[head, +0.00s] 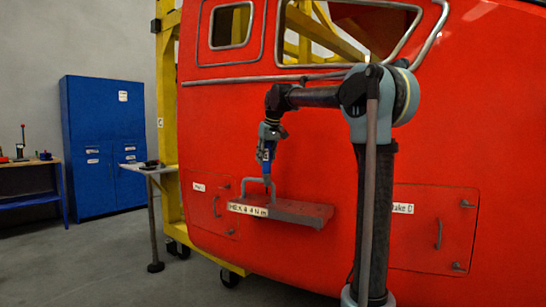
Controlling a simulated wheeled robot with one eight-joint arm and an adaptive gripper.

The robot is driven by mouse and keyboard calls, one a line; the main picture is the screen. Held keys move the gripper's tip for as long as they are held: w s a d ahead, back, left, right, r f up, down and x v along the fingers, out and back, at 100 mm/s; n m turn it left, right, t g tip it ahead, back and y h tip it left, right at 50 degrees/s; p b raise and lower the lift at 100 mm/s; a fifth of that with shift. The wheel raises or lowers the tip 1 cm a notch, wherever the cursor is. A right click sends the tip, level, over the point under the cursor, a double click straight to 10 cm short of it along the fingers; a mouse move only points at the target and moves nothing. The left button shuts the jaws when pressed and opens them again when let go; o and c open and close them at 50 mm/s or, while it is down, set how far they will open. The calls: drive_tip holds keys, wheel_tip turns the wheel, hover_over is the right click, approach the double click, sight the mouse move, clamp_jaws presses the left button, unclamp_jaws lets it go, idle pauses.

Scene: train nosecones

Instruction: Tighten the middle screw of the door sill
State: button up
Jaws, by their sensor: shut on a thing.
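The door sill (300,213) is a dark red ledge that sticks out low on the red nosecone side. A pale label (248,210) on its front reads roughly "HEX 4 4 N m". The screws are too small to make out. My gripper (267,176) points down over the left part of the sill, on the blue end of my arm. Its fingers are shut on a thin grey piece, too small to identify. A grey bent handle shape (246,188) stands at the sill's left end, right by the fingertips. I cannot tell whether the held piece is part of it.
The red nosecone (330,150) fills the middle and right, with labelled hatches (436,230) and (212,205) either side of the sill. A yellow frame (168,100) and a small side table (148,168) stand to the left. A blue cabinet (105,130) and a workbench (30,168) are behind.

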sight(266, 169)
drive_tip(key=shift+w+d, duration=0.1)
drive_tip(key=shift+d, duration=0.1)
drive_tip(key=shift+r, duration=0.15)
drive_tip(key=shift+a+r, duration=0.1)
drive_tip(key=shift+r, duration=0.55)
drive_tip(key=shift+f, duration=3.55)
idle(1.5)
drive_tip(key=shift+r, duration=0.1)
